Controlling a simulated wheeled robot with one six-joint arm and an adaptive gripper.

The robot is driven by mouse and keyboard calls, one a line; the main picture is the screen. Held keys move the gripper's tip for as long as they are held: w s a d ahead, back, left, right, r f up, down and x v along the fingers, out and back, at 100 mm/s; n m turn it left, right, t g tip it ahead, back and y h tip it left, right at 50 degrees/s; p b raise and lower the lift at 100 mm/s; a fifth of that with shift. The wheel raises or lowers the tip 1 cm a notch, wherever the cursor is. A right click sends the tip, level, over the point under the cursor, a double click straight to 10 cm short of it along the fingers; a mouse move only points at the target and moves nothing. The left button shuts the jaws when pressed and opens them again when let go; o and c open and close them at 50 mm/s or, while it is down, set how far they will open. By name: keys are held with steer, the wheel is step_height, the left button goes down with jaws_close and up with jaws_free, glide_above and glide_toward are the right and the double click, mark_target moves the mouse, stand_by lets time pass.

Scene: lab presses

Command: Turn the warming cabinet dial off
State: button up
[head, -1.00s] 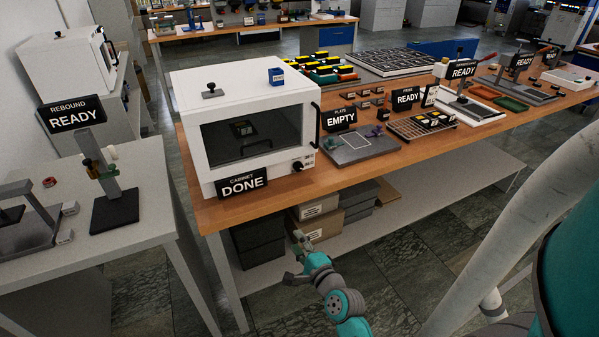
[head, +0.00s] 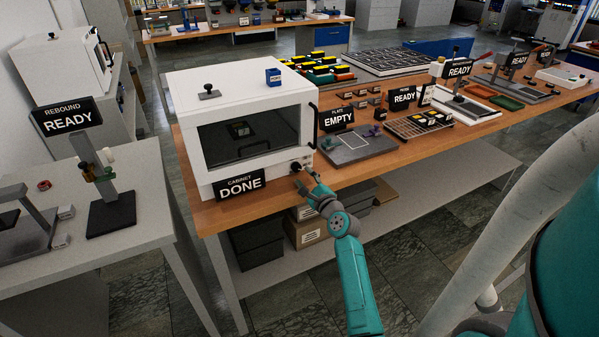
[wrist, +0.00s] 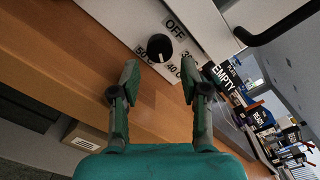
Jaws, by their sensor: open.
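The white warming cabinet (head: 185,95) stands at the left end of the wooden bench, its dark window closed and a sign before it reading CABINET DONE. Its black round dial (wrist: 160,47) shows in the wrist view, with labels OFF, 30, 40 and 50 C around it. In the head view the dial (head: 295,167) is at the cabinet's lower right front. My gripper (wrist: 160,75) is open and empty, its two fingertips apart on either side just short of the dial.
The black door handle (wrist: 275,25) is close by on the right in the wrist view. A grey plate fixture (head: 355,147) with an EMPTY sign stands right of the cabinet. The bench's front edge lies under my arm.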

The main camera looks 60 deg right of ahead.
mark_target(298, 169)
steer(key=shift+x, duration=2.3)
jaws_close()
